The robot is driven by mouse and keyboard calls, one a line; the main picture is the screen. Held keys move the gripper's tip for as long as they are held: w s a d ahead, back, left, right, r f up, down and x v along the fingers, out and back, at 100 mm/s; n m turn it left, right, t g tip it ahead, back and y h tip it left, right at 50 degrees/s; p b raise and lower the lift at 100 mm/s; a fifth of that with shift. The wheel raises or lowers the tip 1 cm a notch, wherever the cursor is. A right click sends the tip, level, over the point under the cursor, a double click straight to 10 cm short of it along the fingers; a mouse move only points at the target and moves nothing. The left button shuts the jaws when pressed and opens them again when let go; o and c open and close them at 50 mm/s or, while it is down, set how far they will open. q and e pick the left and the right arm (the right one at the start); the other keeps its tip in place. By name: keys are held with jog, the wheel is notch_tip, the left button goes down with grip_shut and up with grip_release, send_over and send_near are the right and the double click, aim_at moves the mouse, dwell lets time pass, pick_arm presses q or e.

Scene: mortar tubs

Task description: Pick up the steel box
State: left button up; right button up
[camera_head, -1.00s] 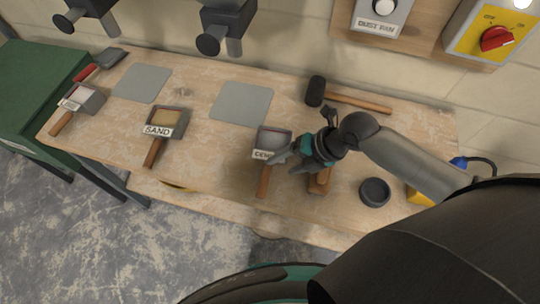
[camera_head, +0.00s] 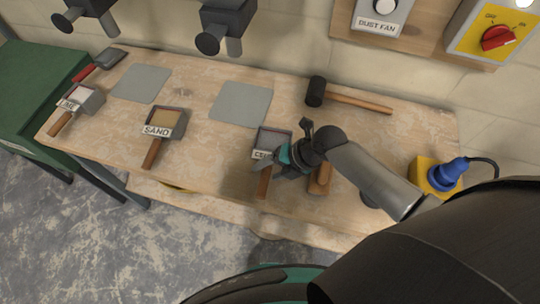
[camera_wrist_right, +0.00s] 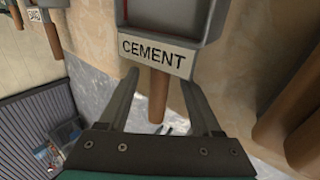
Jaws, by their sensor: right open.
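Three steel boxes with wooden handles lie on the workbench: one marked SAND (camera_head: 166,120), one marked CEMENT (camera_head: 273,138) and one at the left whose label (camera_head: 75,102) is hard to read. My right gripper (camera_head: 268,164) is open beside the label and handle of the cement box. In the right wrist view, the cement box (camera_wrist_right: 172,20) is ahead at the top. Its wooden handle (camera_wrist_right: 158,97) lies between the open fingers of my right gripper (camera_wrist_right: 159,84), with a gap on both sides. In the head view the gripper partly covers the label. My left gripper is out of view.
A mallet (camera_head: 345,98) lies at the back right of the workbench (camera_head: 205,172). A wooden item (camera_head: 320,180) is close beside my right gripper. Two grey mats (camera_head: 240,103) lie flat. A blue plug (camera_head: 446,174) sits on a yellow block at the right.

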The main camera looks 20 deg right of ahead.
jog(key=shift+c, duration=0.2)
grip_shut()
dwell(1.1)
